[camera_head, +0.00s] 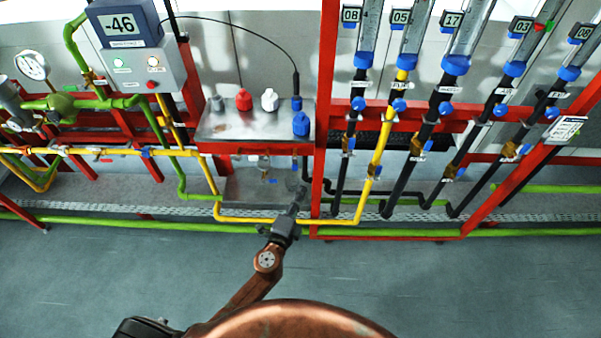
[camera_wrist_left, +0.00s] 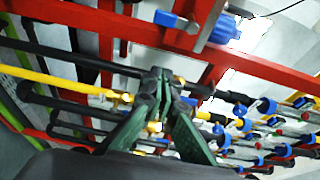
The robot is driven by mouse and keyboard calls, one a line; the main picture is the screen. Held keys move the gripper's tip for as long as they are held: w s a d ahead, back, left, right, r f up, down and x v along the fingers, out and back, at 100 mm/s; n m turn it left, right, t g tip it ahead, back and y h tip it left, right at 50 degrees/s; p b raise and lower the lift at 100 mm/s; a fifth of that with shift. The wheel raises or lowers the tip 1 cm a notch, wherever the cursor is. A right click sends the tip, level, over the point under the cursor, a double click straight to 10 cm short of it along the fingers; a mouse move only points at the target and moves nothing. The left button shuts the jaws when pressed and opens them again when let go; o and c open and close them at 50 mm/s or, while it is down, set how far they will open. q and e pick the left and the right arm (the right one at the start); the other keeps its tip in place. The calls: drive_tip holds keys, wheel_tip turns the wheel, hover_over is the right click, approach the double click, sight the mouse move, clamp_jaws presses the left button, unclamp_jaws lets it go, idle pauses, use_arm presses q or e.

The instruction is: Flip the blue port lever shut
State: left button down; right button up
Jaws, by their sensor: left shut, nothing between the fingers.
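A grey metal shelf (camera_head: 225,128) carries a row of grey, red, white and blue port fittings. The blue port (camera_head: 301,124) is at its right end, and a black cable comes down to the blue top behind it. In the left wrist view a blue block (camera_wrist_left: 225,30) and a small blue tab (camera_wrist_left: 168,19) beside a metal bar show at the top; I cannot tell which is the lever, or its exact position. My left gripper (camera_head: 299,190) is below the shelf, apart from the blue port. In the wrist view its green fingers (camera_wrist_left: 156,80) are closed together, empty.
A red upright (camera_head: 324,100) stands just right of the shelf. Yellow pipe (camera_head: 235,219) and green pipe (camera_head: 400,233) run low near my left gripper. Several flow tubes with blue fittings (camera_head: 456,65) stand at the right. Open grey floor (camera_head: 450,285) lies in front.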

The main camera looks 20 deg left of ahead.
sight(295, 164)
use_arm(q)
drive_tip(key=w+a, duration=0.3)
drive_tip(key=w, duration=0.6)
drive_tip(key=shift+p, duration=0.3)
use_arm(e)
drive_tip(key=shift+w+d+r, duration=0.15)
drive_tip(key=shift+w+r, duration=0.15)
drive_tip(key=shift+w, duration=0.2)
use_arm(q)
drive_tip(key=shift+a, duration=0.15)
drive_tip(key=shift+r, duration=0.1)
use_arm(e)
drive_tip(key=shift+w, duration=0.1)
